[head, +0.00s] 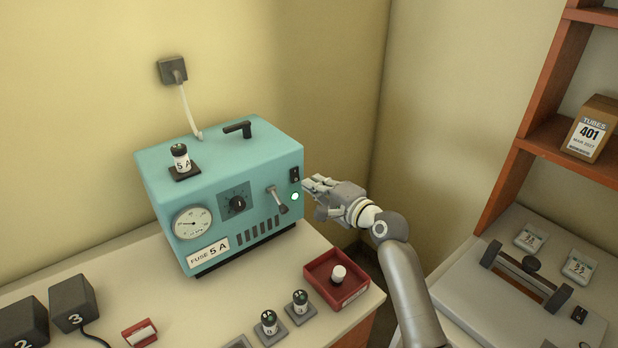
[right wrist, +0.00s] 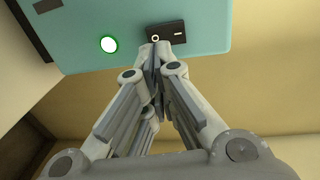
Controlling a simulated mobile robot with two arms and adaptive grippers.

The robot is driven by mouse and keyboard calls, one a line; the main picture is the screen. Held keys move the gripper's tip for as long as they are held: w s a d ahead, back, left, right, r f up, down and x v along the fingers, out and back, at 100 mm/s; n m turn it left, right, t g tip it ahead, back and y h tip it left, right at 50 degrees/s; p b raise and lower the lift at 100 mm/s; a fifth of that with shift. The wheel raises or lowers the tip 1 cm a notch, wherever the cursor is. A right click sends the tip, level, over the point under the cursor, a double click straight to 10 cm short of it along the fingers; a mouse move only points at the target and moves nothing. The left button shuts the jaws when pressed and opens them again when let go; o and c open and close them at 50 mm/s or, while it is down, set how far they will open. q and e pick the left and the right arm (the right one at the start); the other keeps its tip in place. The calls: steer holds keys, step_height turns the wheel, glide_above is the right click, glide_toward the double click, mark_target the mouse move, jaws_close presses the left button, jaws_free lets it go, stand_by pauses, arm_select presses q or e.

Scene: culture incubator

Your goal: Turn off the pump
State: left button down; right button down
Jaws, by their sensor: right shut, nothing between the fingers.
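The pump (head: 222,180) is a teal box on the bench, with a gauge, a dial, a lever and a "FUSE 5 A" label on its front. My right gripper (head: 308,187) is shut and empty, just right of the lamp and switch. In the right wrist view its fingertips (right wrist: 157,46) are at the switch (right wrist: 168,35) and overlap its edge; I cannot tell whether they touch. The lamp also glows there (right wrist: 109,44). My left gripper is out of view.
A fuse (head: 180,157) stands on the pump top near a black handle (head: 237,129). A cable runs to a wall socket (head: 172,70). A red tray (head: 337,279) and several fuses on pads sit in front. Shelves (head: 560,130) stand at right.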

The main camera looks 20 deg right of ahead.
mark_target(300, 175)
steer(key=shift+x, duration=1.35)
steer(key=shift+w+a+f+b, duration=0.15)
steer(key=shift+f+b, duration=0.15)
steer(key=shift+b, duration=0.65)
steer(key=shift+r+t, duration=0.3)
steer(key=shift+p, duration=0.3)
steer(key=shift+f, duration=0.1)
